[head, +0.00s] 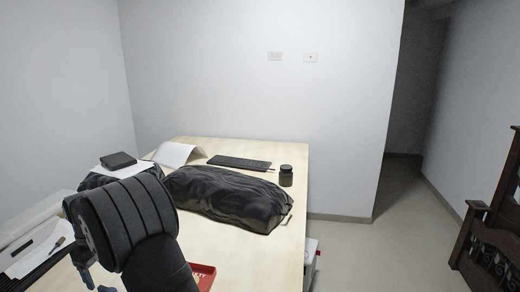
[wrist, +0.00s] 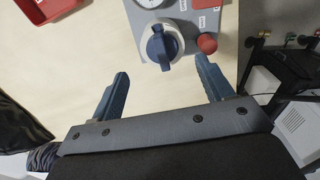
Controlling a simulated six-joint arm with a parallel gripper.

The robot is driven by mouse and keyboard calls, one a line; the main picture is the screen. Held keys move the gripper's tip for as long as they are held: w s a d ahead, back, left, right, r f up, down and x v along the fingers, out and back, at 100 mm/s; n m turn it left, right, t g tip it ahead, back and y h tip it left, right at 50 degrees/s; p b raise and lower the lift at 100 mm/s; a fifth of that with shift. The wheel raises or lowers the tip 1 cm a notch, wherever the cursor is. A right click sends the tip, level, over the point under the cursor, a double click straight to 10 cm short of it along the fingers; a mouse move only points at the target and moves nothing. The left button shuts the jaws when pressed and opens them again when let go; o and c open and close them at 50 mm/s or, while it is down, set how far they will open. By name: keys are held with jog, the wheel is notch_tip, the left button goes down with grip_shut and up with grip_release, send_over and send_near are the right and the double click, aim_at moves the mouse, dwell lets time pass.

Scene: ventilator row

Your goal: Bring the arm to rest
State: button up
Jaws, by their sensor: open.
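My gripper (wrist: 161,66) is open and empty in the wrist view, with its two blue fingers spread wide. A grey box (wrist: 182,14) stands just past the fingertips, at the top middle of the wrist view. It carries a blue knob (wrist: 162,46) on a white ring, a red button (wrist: 207,44), part of a dial and white labels. The knob lies ahead of the gap between the fingers, with no finger seen touching it. In the head view my dark arm fills the lower left and hides part of the table; the box is not seen there.
A red tray (wrist: 48,10) lies at the upper left of the wrist view; a red tray (head: 203,275) also shows in the head view. A black bag (head: 228,198), a keyboard (head: 239,162) and a dark jar (head: 286,176) lie on the wooden table (head: 260,262). Open floor lies right.

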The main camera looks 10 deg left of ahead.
aim_at(109, 290)
notch_tip(109, 290, down, 9)
jog(key=shift+r, duration=0.1)
dwell(0.5)
notch_tip(109, 290, up, 18)
notch_tip(109, 290, down, 18)
jog(key=shift+r, duration=0.1)
notch_tip(109, 290, up, 18)
jog(key=f, duration=0.1)
jog(key=w+d+m+t, duration=0.1)
jog(key=w+d+m, duration=0.1)
jog(key=w+d, duration=0.45)
jog(key=w+d+m+t, duration=0.1)
jog(key=w+d+m, duration=0.15)
jog(key=d, duration=0.65)
jog(key=w+d+m+t, duration=0.1)
jog(key=w+d+m, duration=0.1)
jog(key=w+d, duration=0.45)
jog(key=s+d+f+m+t+h, duration=0.1)
jog(key=d+m, duration=0.4)
jog(key=d, duration=2)
jog(key=shift+s+d+t, duration=0.25)
jog(key=shift+d+t, duration=0.05)
jog(key=shift+t, duration=0.3)
